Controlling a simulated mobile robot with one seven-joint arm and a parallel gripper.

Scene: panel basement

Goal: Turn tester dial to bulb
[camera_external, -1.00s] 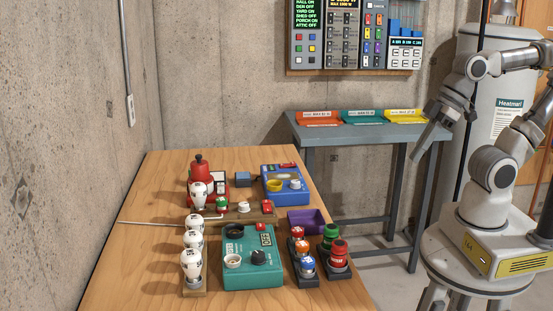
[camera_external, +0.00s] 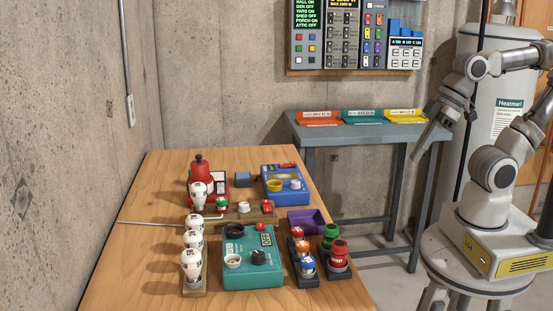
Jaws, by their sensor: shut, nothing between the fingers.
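A teal tester box (camera_external: 253,279) stands on the wooden table near its front. A dark round dial (camera_external: 259,257) sits on its top face, with a white socket (camera_external: 232,261) to its left and a small display (camera_external: 266,239) behind it that seems to read OFF. The dial's pointer and its markings are too small to read. My gripper (camera_external: 418,146) is shut and empty, tilted down above the right end of the grey bench, well to the right of the tester and apart from it.
White bulbs (camera_external: 191,264) stand in a rack left of the tester. Red, green and orange fuse-like pieces (camera_external: 338,256) stand to its right. A blue device (camera_external: 287,186), red item (camera_external: 197,169) and purple tray (camera_external: 306,221) lie behind. A grey bench (camera_external: 310,140) holds coloured trays.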

